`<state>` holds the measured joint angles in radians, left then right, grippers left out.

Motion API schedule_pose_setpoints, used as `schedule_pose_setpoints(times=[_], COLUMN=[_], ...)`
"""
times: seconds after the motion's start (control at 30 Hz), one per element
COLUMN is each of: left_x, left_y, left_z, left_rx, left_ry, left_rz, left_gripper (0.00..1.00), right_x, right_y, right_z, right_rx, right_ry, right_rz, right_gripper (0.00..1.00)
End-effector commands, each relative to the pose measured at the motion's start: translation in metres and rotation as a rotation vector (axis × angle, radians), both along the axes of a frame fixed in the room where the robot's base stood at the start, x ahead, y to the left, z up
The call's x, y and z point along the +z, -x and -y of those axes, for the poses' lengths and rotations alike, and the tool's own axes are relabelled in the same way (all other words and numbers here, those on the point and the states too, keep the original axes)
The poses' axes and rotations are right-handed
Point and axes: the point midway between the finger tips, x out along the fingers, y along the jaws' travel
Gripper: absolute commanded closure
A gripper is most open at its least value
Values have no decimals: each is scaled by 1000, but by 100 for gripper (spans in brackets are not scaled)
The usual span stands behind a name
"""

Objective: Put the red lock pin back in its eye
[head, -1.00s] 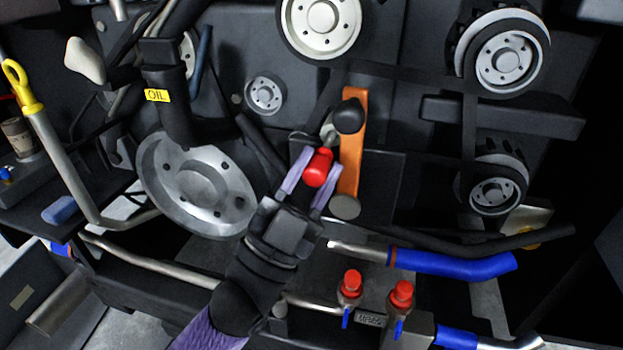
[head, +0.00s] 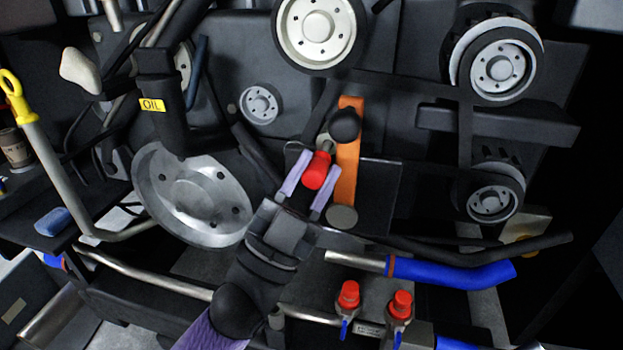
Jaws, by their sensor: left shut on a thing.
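The red lock pin (head: 317,170) is between the purple fingers of my left gripper (head: 309,180), which is shut on it. The pin's red head faces me, and its far end points at a grey metal piece (head: 325,144) just under a black round knob (head: 344,125). That piece may be the eye; I cannot tell whether the pin's tip is in it or only close to it. An orange lever (head: 348,172) stands right beside the pin, with the knob near its top and a grey round boss (head: 342,216) at its foot. My right gripper is not in view.
A large grey pulley (head: 194,196) is left of my gripper. Several white-faced pulleys with a black belt (head: 466,135) fill the right and top. Below are a blue hose (head: 452,271) and two red-capped valves (head: 348,295). A yellow-handled dipstick (head: 17,100) is far left.

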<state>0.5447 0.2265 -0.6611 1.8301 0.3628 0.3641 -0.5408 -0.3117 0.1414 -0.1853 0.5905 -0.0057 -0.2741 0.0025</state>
Motion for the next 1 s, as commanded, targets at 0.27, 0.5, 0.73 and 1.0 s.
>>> schedule_pose_setpoints(times=[0.27, 0.5, 0.73, 1.0], left_x=[0, 1, 0, 0], left_y=[-7, -9, -9, -9], left_z=[2, 3, 3, 3], left_rx=[-1, -1, -1, -1], left_ry=[1, 0, 0, 0], left_rz=[0, -1, -1, -1], left_gripper=[100, 42, 24, 0], right_x=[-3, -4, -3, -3], right_y=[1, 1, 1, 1], right_z=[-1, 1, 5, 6], right_rx=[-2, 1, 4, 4], right_ry=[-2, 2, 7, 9], right_rz=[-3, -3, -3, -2], right_gripper=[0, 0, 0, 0])
